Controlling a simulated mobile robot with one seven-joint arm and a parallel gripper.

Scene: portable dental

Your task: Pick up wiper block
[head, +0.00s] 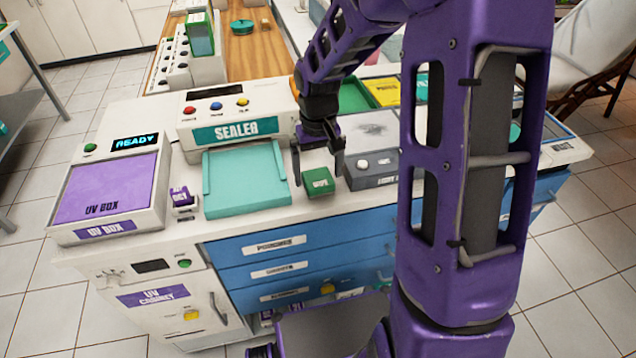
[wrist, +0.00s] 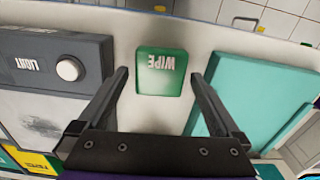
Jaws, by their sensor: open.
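The wiper block is a small green block (head: 318,182) with "WIPE" on its top. It sits on the white counter near its front edge, between the teal tray and the grey box. It also shows in the wrist view (wrist: 161,76), upside down and ahead of the fingertips. My gripper (head: 317,165) is open above and just behind the block, with fingers pointing down. In the wrist view my gripper's two fingers (wrist: 160,76) stand apart, one on each side of the block. Nothing is between them in their grip, and whether they touch the block cannot be told.
A teal tray (head: 246,184) lies left of the block, before the sealer (head: 238,113). A grey box (head: 370,180) with a white knob stands close on the right. The UV box (head: 110,192) is far left. Blue drawers (head: 300,254) are below the counter edge.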

